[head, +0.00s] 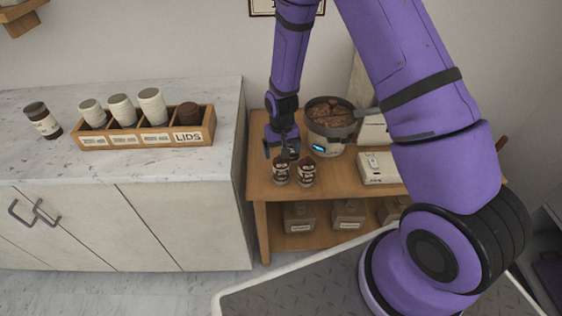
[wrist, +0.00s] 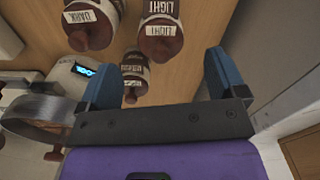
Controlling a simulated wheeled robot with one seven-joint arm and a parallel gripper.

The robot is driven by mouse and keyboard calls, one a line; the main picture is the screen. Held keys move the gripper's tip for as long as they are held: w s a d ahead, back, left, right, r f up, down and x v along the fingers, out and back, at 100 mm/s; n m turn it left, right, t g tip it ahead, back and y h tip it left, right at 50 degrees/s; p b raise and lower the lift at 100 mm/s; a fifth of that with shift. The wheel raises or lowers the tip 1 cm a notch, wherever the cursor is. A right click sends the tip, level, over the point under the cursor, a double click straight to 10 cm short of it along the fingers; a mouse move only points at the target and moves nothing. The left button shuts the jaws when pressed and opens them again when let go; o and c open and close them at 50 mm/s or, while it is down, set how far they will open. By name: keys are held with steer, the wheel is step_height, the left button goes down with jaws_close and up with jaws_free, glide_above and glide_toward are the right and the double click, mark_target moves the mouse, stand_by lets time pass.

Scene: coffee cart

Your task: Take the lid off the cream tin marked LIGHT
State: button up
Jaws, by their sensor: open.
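The LIGHT tin (wrist: 163,8) is at the top of the wrist view, its brown lid (wrist: 160,47) carrying a LIGHT tag and a knob. In the head view the LIGHT tin (head: 281,172) appears to be the left of the two front tins on the wooden cart. The lid is on it. My gripper (wrist: 163,75) is open and empty, its blue fingers spread apart, with the lid beyond the gap between them. In the head view my gripper (head: 281,146) is just above and behind the front tins, apart from the LIGHT tin as far as I can tell.
The DARK tin (wrist: 90,27) stands beside the LIGHT tin. A third lidded tin (wrist: 136,90) is close to the left finger. A LIDS rack (head: 188,137) is on the left counter.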

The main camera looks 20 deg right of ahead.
mark_target(281, 159)
step_height(281, 159, down, 5)
steer(key=shift+w+r, duration=0.1)
steer(key=shift+w, duration=0.05)
steer(key=c, duration=1)
